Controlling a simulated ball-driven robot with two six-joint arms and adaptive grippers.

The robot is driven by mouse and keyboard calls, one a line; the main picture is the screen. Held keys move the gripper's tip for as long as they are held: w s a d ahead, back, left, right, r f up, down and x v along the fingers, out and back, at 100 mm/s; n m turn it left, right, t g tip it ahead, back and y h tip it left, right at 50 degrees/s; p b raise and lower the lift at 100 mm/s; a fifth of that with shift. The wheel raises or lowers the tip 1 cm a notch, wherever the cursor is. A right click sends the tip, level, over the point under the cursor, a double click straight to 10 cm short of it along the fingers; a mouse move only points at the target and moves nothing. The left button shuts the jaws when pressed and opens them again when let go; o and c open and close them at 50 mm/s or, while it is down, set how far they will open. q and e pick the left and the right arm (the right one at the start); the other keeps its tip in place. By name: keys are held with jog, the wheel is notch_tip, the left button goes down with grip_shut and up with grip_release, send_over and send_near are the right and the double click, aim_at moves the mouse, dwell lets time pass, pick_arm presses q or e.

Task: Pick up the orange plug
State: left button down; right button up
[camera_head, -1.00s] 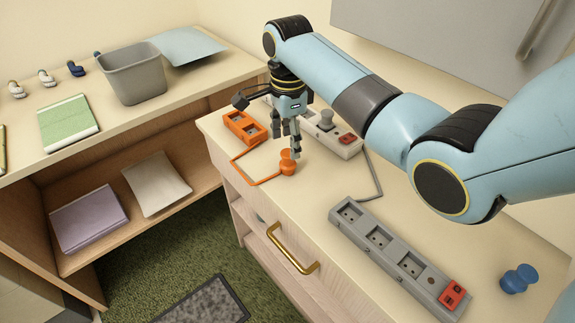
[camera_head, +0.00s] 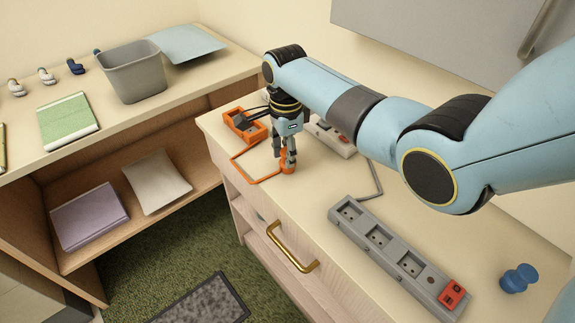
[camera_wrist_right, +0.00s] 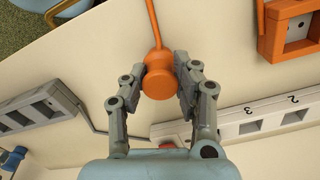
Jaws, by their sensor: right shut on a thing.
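The orange plug (camera_head: 288,167) stands on the cabinet top near its front edge, with an orange cord running to an orange socket block (camera_head: 241,124). My right gripper (camera_head: 287,158) has come down over the plug, with its fingers around it. In the right wrist view the plug (camera_wrist_right: 159,78) sits between the two fingertips of my right gripper (camera_wrist_right: 160,80), which are closed on its sides. The plug still appears to be at the cabinet top. My left gripper is not in view.
A long grey power strip (camera_head: 395,255) with a red switch lies to the right, and a blue plug (camera_head: 518,278) is beyond it. Another grey strip (camera_head: 335,140) is partly hidden behind my arm. A brass handle (camera_head: 292,250) is on the cabinet front.

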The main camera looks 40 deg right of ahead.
grip_shut()
